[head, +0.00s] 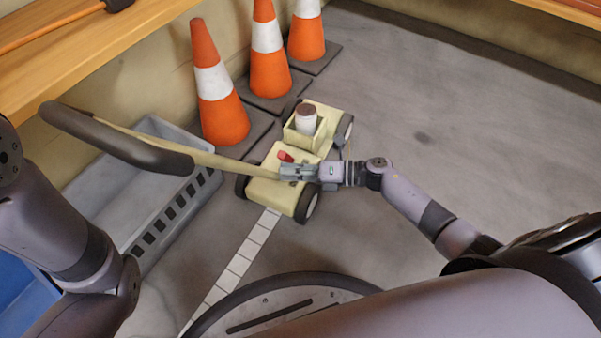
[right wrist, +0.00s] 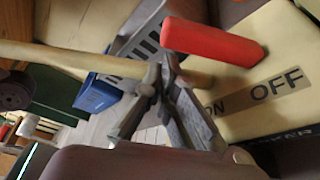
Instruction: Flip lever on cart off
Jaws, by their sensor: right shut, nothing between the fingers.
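The cream cart (head: 287,198) stands on the floor at the middle of the head view. Its red lever (head: 285,156) is on top, and it shows large in the right wrist view (right wrist: 212,42). A label beside it reads ON and OFF (right wrist: 276,84); the ON end is partly behind a finger. My right gripper (head: 284,172) is shut and empty over the cart top, close beside the lever. Its fingertips (right wrist: 166,62) show near one end of the lever; I cannot tell whether they touch it. My left gripper is out of view.
The cart's long handle (head: 130,145) with dark grip reaches left over a grey crate (head: 178,225). Several orange and white cones (head: 218,100) stand behind the cart. A wooden bench (head: 90,55) is at upper left. The floor (head: 460,120) to the right is clear.

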